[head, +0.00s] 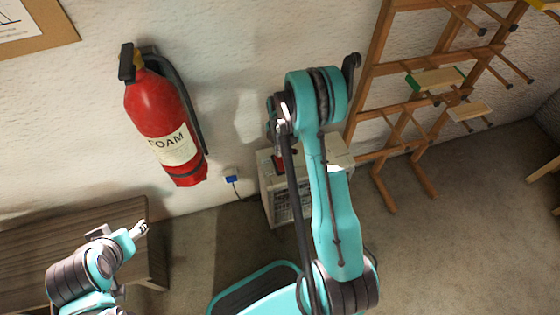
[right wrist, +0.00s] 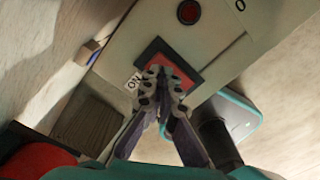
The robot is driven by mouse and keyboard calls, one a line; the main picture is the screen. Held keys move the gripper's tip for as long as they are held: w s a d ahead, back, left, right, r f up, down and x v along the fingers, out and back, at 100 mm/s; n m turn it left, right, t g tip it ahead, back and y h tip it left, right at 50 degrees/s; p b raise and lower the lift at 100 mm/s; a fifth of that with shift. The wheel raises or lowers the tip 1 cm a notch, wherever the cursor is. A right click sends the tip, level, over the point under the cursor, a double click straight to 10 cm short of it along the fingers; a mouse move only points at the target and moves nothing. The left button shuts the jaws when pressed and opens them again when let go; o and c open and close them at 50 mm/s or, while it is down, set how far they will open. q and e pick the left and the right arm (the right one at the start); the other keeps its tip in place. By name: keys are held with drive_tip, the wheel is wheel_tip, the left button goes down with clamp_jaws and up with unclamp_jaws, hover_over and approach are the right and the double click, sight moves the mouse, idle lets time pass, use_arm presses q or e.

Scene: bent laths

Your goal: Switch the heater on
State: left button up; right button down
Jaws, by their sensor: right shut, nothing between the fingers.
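The heater (head: 270,187) is a pale box with a front grille, standing on the floor against the wall in the head view, partly hidden by my right arm. In the right wrist view its top (right wrist: 128,38) carries a red switch (right wrist: 171,62) in a dark frame, with an "ON" label (right wrist: 133,80) beside one edge. My right gripper (right wrist: 160,80) is shut and empty, its fingertips over the switch's near part and hiding some of it. I cannot tell whether they touch it. My left gripper (head: 140,229) is at the lower left, away from the heater; its jaw opening is unclear.
A round red button or lamp (right wrist: 189,12) lies beyond the switch, near an "O" label (right wrist: 240,5). A blue plug (head: 231,179) with a cord is on the wall.

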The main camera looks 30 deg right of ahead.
drive_tip(key=shift+f+b, duration=0.45)
drive_tip(key=shift+f, duration=0.7)
idle(0.9)
drive_tip(key=shift+r+p, duration=2)
drive_tip(key=shift+r, duration=1.6)
drive_tip(key=s+a+r+m+t, duration=0.1)
drive_tip(key=s+a+r+m, duration=0.15)
drive_tip(key=r, duration=0.35)
drive_tip(key=s+a+r+m+t, duration=0.1)
drive_tip(key=a+r+m, duration=0.25)
drive_tip(key=r, duration=0.35)
drive_tip(key=s+a+r+m+t, duration=0.1)
drive_tip(key=s+a+r+m, duration=0.1)
drive_tip(key=r+m, duration=0.3)
drive_tip(key=s+a+r+m+t, duration=0.2)
drive_tip(key=s+a+r+m, duration=0.1)
drive_tip(key=s+m, duration=0.2)
drive_tip(key=s+a+r+m+t, duration=0.2)
drive_tip(key=s+a+r+m, duration=0.2)
drive_tip(key=s, duration=0.4)
drive_tip(key=shift+s+a+r+m, duration=0.25)
drive_tip(key=shift+r+m, duration=0.05)
drive_tip(key=shift+m, duration=0.4)
